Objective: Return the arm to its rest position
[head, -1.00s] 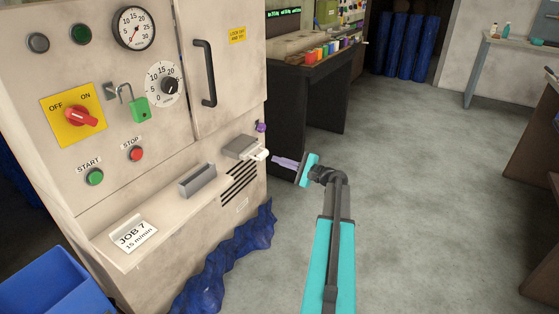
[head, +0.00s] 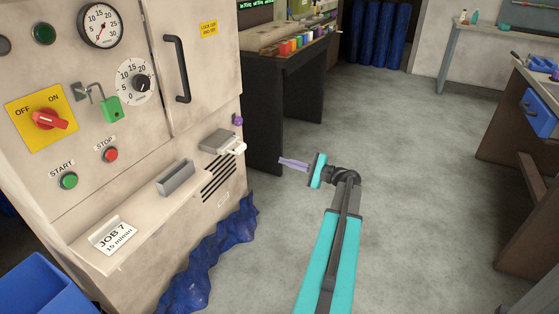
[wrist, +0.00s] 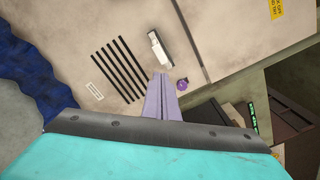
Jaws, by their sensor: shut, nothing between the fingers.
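My gripper (head: 293,163) has pale purple fingers on a teal palm and points left toward the machine. It is shut and empty, and floor and the dark bench front show around it. My teal arm (head: 330,255) reaches up from the bottom of the head view. In the wrist view the shut fingers (wrist: 161,98) point up at the machine's panel, apart from it as far as the head view shows.
The beige machine (head: 188,213) fills the left, with a white lever (head: 236,149) and purple knob (head: 238,120) facing my gripper. Blue cloth (head: 210,262) lies along its base. A dark bench (head: 264,120) stands behind. The grey floor (head: 420,170) to the right is clear.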

